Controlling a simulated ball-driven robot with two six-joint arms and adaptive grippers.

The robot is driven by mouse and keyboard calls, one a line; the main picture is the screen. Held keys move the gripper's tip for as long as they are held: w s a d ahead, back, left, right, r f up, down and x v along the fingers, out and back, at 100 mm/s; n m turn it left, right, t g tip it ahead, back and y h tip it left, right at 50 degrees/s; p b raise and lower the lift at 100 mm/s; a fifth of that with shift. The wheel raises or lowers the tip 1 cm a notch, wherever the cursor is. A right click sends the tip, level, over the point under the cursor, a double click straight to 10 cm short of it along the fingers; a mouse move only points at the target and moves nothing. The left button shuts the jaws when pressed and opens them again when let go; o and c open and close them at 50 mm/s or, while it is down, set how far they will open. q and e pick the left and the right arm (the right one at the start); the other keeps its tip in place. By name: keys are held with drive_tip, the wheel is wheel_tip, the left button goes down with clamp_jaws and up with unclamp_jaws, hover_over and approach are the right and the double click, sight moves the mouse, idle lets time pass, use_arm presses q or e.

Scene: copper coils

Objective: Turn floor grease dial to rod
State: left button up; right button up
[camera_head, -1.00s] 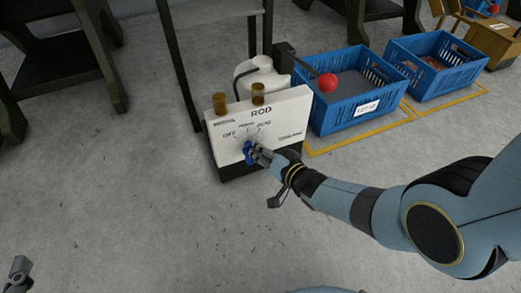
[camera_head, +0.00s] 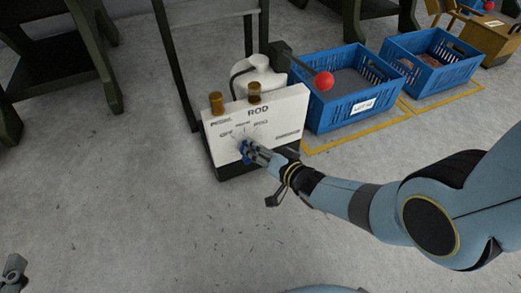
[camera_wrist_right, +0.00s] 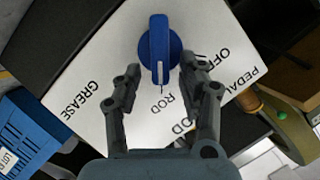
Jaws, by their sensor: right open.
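A white panel (camera_head: 280,112) marked ROD stands on a dark base on the floor. Its blue dial (camera_head: 245,150) is mostly hidden by my right gripper (camera_head: 250,150) in the head view. In the right wrist view the blue dial (camera_wrist_right: 158,40) is clear, and its white pointer mark lines up with the tick at the ROD label (camera_wrist_right: 168,105). My right gripper (camera_wrist_right: 162,68) is open, with one finger on each side of the dial's pointer end; contact is unclear. Part of my left gripper (camera_head: 13,272) shows at the lower left, its jaws unclear.
Two amber cups (camera_head: 216,102) top the panel, with a white container (camera_head: 262,78) and a red ball-ended lever (camera_head: 324,81) behind. Blue crates (camera_head: 345,117) stand to the right inside yellow floor lines. Open floor lies left and in front.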

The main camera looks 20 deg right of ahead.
drive_tip(key=shift+s, duration=0.15)
drive_tip(key=v, duration=1.1)
drive_tip(key=shift+s, duration=0.3)
drive_tip(key=shift+d+r, duration=0.15)
